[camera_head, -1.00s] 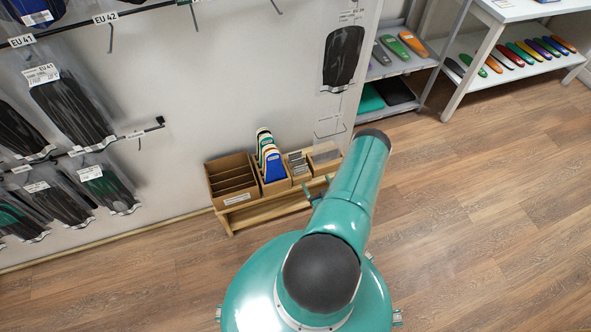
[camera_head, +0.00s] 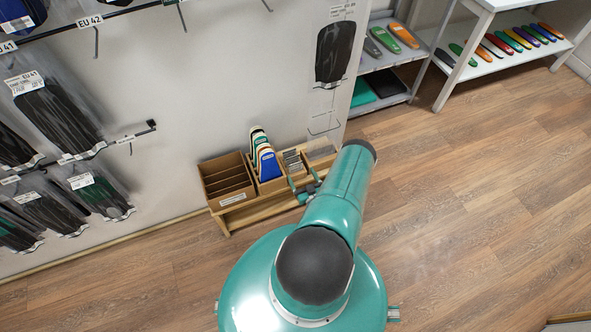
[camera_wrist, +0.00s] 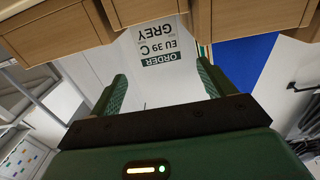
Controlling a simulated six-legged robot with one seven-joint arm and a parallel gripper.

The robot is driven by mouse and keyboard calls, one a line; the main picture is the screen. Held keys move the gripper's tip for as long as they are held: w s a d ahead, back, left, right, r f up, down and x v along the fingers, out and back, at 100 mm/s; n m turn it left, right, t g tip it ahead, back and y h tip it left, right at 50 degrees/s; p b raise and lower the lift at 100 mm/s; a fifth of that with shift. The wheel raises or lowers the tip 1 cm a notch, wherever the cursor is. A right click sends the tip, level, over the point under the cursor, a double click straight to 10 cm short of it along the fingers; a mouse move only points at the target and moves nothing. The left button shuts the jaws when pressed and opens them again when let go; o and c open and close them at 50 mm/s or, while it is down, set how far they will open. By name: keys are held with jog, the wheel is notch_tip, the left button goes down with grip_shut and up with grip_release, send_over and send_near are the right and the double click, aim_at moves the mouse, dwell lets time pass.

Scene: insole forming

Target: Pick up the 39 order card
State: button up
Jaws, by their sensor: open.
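The 39 order card (camera_wrist: 165,48) is white with a green strip reading ORDER, and EU 39 C and GREY in dark print. It appears upside down in the wrist view, at the mouth of a brown box. In the head view small pale cards (camera_head: 292,160) stand in a narrow box; which is the 39 card is too small to read. My gripper (camera_wrist: 162,88) is open and empty, its fingers pointing towards the card, one on each side in the picture. It also shows in front of the card box in the head view (camera_head: 305,187).
A brown divided box (camera_head: 226,181) and a box of blue, white and coloured boards (camera_head: 265,158) stand left of the cards on a low wooden bench (camera_head: 245,218). Packaged insoles (camera_head: 58,110) hang on the left wall. Open floor (camera_head: 480,200) lies to the right.

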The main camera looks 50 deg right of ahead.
aim_at(296, 164)
jog(key=x, duration=0.4)
jog(key=shift+w+d+r, duration=0.1)
jog(key=shift+w+r, duration=0.05)
jog(key=shift+w, duration=0.15)
jog(key=c, duration=1.1)
jog(key=shift+o, duration=0.2)
